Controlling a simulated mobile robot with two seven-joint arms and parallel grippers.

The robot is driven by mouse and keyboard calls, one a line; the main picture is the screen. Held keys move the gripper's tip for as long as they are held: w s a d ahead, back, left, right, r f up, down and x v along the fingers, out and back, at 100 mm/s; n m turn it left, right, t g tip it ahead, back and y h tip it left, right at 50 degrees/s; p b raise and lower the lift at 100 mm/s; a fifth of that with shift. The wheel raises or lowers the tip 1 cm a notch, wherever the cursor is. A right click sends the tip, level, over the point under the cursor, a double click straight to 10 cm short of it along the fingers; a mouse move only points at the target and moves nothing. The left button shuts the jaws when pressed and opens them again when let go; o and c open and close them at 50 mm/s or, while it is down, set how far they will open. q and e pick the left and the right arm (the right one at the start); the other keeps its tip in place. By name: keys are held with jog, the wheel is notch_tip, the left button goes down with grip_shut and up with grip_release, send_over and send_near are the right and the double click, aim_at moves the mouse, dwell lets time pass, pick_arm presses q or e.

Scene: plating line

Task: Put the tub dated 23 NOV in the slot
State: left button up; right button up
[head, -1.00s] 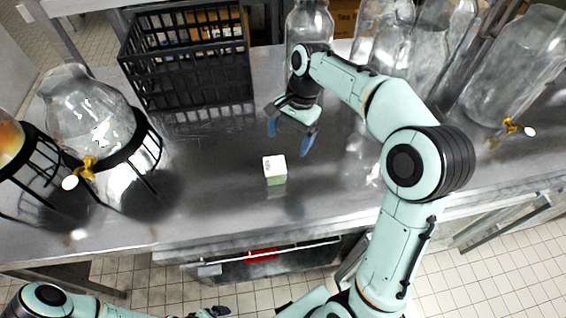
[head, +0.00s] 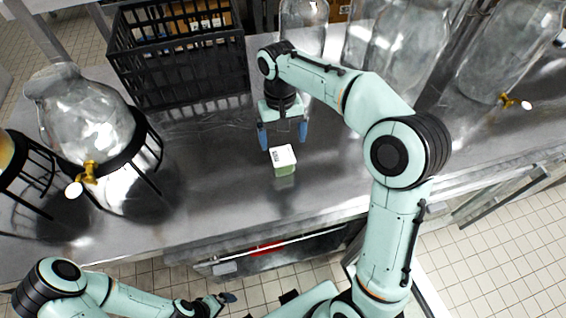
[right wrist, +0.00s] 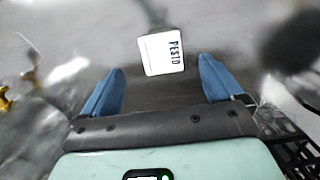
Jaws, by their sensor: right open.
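A small tub (head: 283,161) with a white lid and green sides stands upright on the steel counter. Its lid (right wrist: 162,53) reads PESTO in the right wrist view; I cannot read a date on it. My right gripper (head: 283,134) is open and empty, just behind the tub and above the counter. In the right wrist view the tub lies ahead of the two blue fingertips, about centred between them. My left gripper (head: 222,301) is low in front of the counter, too small to tell open or shut. I cannot make out a slot.
A black crate (head: 180,93) stands at the back left of the counter (head: 215,205). A glass dispenser (head: 85,115) on a black stand is at the left. Large glass jars (head: 410,45) line the back right. The counter around the tub is clear.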

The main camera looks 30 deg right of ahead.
aim_at(283, 155)
notch_tip(283, 155, down, 6)
jog(key=shift+s+a+r+b, duration=0.15)
jog(key=shift+r+b, duration=0.05)
jog(key=shift+b, duration=0.1)
jog(key=shift+r, duration=0.1)
grip_shut()
